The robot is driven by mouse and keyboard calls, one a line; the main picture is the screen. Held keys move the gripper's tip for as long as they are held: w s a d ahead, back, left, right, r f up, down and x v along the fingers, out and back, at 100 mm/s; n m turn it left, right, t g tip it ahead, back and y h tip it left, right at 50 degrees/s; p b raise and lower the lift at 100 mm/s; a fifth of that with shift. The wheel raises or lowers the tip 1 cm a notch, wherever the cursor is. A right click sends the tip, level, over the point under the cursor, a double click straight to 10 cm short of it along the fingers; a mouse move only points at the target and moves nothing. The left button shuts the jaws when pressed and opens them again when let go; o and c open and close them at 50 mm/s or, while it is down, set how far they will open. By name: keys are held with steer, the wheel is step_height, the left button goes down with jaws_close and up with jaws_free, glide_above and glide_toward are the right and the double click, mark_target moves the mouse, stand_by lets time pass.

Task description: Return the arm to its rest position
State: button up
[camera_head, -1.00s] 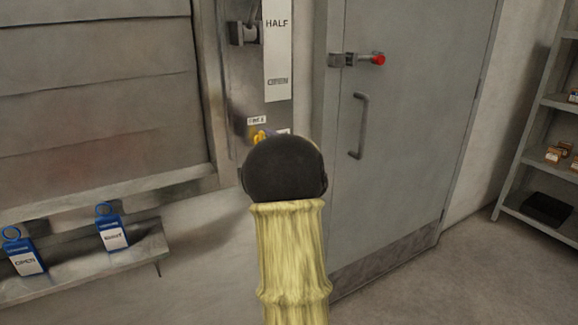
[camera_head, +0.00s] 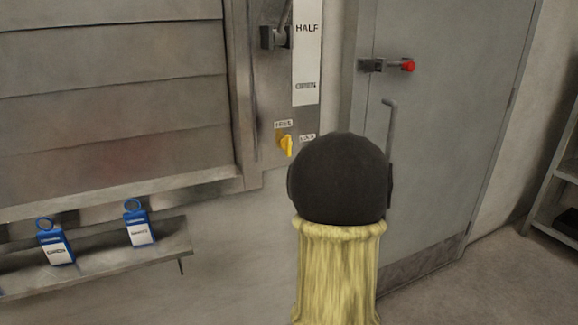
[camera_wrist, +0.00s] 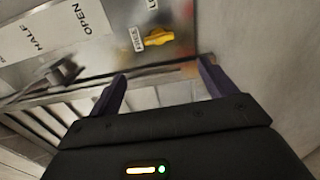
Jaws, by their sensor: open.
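My arm (camera_head: 338,270), in a yellowish sleeve with a dark rounded joint at its end, rises in the middle of the head view and hides my gripper there. In the wrist view my gripper (camera_wrist: 160,92) shows two dark purple fingers standing apart, with nothing between them. A yellow switch knob (camera_head: 286,144) sits on the metal panel (camera_head: 272,105) just left of my arm. The knob also shows in the wrist view (camera_wrist: 158,37), beyond the fingertips and apart from them.
A lever (camera_head: 275,38) beside a HALF/OPEN label strip (camera_head: 306,60) is on the panel. A grey door (camera_head: 445,130) with a red-tipped latch (camera_head: 400,66) is to the right. Blue tags (camera_head: 138,224) stand on a ledge (camera_head: 100,262) at left. Shelving is at far right.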

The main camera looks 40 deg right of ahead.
steer(key=shift+a, duration=0.1)
steer(key=w+a+f+m+g, duration=0.2)
steer(key=a+f+m+g, duration=0.5)
steer(key=a+f+m, duration=0.65)
steer(key=s+a+f+m+g+y, duration=0.15)
steer(key=s+a+f+g, duration=0.25)
steer(key=s+a, duration=0.5)
steer(key=s+a+f+g+y, duration=0.35)
steer(key=s+a, duration=0.25)
steer(key=a, duration=0.6)
step_height(320, 180, up, 28)
steer(key=h+p, duration=0.1)
steer(key=p, duration=2.7)
steer(key=shift+a+r+p, duration=0.15)
steer(key=shift+a+p, duration=0.15)
steer(key=shift+p, duration=0.05)
steer(key=shift+s+g, duration=0.1)
steer(key=shift+g, duration=0.15)
